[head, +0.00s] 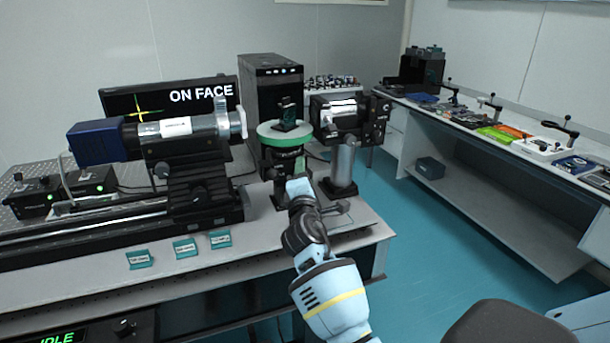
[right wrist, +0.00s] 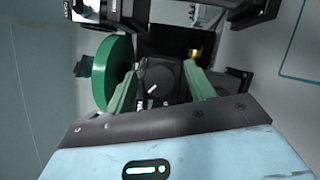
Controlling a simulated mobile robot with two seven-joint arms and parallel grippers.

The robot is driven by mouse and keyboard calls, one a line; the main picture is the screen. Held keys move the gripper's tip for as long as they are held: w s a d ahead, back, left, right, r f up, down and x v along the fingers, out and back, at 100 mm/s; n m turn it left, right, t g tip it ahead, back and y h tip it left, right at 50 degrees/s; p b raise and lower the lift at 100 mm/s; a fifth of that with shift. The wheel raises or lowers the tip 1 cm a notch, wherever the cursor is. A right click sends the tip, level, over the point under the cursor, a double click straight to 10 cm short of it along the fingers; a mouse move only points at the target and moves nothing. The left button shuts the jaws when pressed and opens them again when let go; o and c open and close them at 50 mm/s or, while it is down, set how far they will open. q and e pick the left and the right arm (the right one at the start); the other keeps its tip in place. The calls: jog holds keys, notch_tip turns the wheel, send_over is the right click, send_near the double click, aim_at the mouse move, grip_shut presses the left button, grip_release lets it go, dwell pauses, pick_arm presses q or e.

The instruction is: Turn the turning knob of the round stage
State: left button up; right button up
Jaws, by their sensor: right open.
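The round stage (head: 286,133) has a pale green disc on a dark body and stands near the right end of the optical table. A small dark block sits on the disc. My right gripper (head: 292,180) is in front of the stage's lower body, with its jaws toward it. In the right wrist view the green disc (right wrist: 112,74) is at the left. There my right gripper (right wrist: 162,86) is open, and a dark round knob (right wrist: 164,77) with white marks shows between its fingers. Whether the fingers touch it I cannot tell. My left gripper is out of view.
A camera-like device (head: 345,115) on a post stands close right of the stage. A long tube instrument (head: 180,132) on a rail fills the left. Small teal labels (head: 186,248) lie on the front tabletop (head: 255,250). A side bench (head: 500,140) with tools is at right.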

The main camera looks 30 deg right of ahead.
jog(key=r+v, duration=0.1)
jog(key=v, duration=0.6)
jog(key=shift+f, duration=0.5)
jog(key=s+a+f+m+g+y, duration=0.3)
jog(key=s+f+m+g+y, duration=0.35)
jog(key=s+f, duration=1.6)
jog(key=s+a+f+m+g+y, duration=0.2)
jog(key=s+a+g, duration=0.1)
jog(key=s, duration=0.6)
jog(key=s+a+f+m+g+y, duration=0.1)
jog(key=s+a+f+m+g, duration=0.2)
jog(key=s, duration=0.6)
jog(key=s+a+f+m+g+y, duration=0.1)
jog(key=s+a+m+g+y, duration=0.2)
jog(key=s, duration=0.5)
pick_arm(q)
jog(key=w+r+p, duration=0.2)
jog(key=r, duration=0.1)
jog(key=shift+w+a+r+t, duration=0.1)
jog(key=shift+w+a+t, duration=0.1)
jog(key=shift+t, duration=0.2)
pick_arm(e)
jog(key=w+a+f+n+t, duration=0.1)
jog(key=w+a+f+t, duration=0.2)
jog(key=w+f+t, duration=0.3)
jog(key=shift+w+a+n+t+y, duration=0.35)
jog(key=shift+w+t, duration=0.55)
jog(key=shift+t, duration=0.25)
